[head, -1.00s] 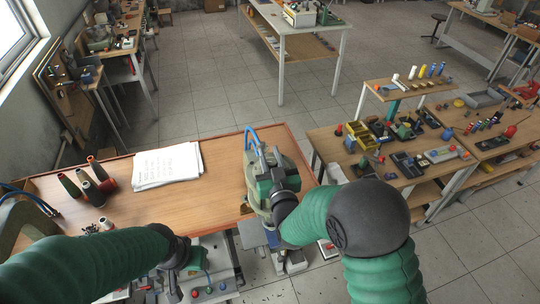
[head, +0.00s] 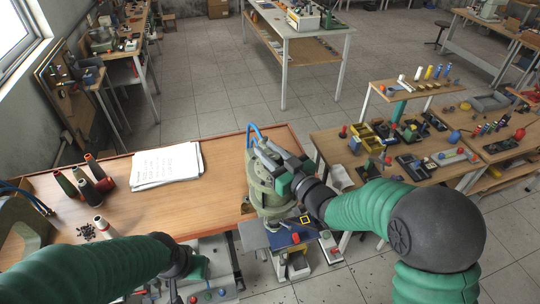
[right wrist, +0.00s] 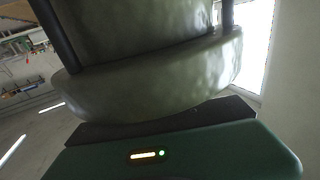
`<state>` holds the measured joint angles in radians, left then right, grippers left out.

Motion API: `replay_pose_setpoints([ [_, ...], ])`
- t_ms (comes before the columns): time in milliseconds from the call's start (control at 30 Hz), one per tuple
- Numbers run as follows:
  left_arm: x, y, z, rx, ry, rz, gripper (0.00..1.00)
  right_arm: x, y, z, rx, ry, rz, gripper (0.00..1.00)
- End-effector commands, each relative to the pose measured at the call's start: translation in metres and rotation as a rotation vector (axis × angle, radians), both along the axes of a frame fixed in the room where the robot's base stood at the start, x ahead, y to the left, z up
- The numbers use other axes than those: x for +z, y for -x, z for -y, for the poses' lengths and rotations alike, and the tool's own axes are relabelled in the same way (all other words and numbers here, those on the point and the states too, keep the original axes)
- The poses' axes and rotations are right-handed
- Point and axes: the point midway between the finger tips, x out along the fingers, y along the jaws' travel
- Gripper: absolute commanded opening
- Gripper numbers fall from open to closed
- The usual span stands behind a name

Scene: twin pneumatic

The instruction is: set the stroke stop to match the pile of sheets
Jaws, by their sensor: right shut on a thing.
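The pile of white sheets (head: 167,163) lies on the wooden bench top, its upper sheet printed. The olive-green press (head: 262,190) stands at the bench's right end, a blue hose at its top. My right gripper (head: 268,152) is at the top of the press, shut on a part there that the gripper hides. I cannot make out the stroke stop itself. The right wrist view shows the rounded green press body (right wrist: 150,75) and dark rods very close; the fingertips are not clear. My left gripper (head: 192,275) is low at the front by the button panel; its fingers are hidden.
Thread cones (head: 90,180) and a white spool (head: 104,226) stand at the bench's left. Small dark pieces (head: 85,231) lie beside the spool. The middle of the bench top (head: 170,210) is clear. A cluttered side table (head: 405,150) stands at the right.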

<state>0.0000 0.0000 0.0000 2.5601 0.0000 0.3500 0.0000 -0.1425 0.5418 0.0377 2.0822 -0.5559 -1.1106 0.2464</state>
Motion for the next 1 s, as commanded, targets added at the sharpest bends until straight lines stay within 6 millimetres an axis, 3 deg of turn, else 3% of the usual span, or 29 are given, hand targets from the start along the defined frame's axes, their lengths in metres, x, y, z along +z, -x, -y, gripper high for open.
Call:
replay_pose_setpoints([
  [667, -0.0047, -0.0001, 0.0, 0.0, 0.0, 0.0, 0.48, 0.0001, 0.001, -0.0015, 0.082, -0.001, -0.001, 0.0],
  [700, -0.0047, -0.0001, 0.0, 0.0, 0.0, 0.0, 0.48, 0.0001, 0.001, -0.0015, 0.082, -0.001, -0.001, 0.3],
  [833, -0.0047, -0.0001, 0.0, 0.0, 0.0, 0.0, 0.48, 0.0002, 0.0012, -0.0017, 0.082, -0.001, -0.001, 0.47],
  [1000, -0.0047, -0.0001, 0.0, 0.0, 0.0, 0.0, 0.48, 0.0006, 0.0023, -0.0019, 0.083, 0.0, 0.0, 0.48],
])
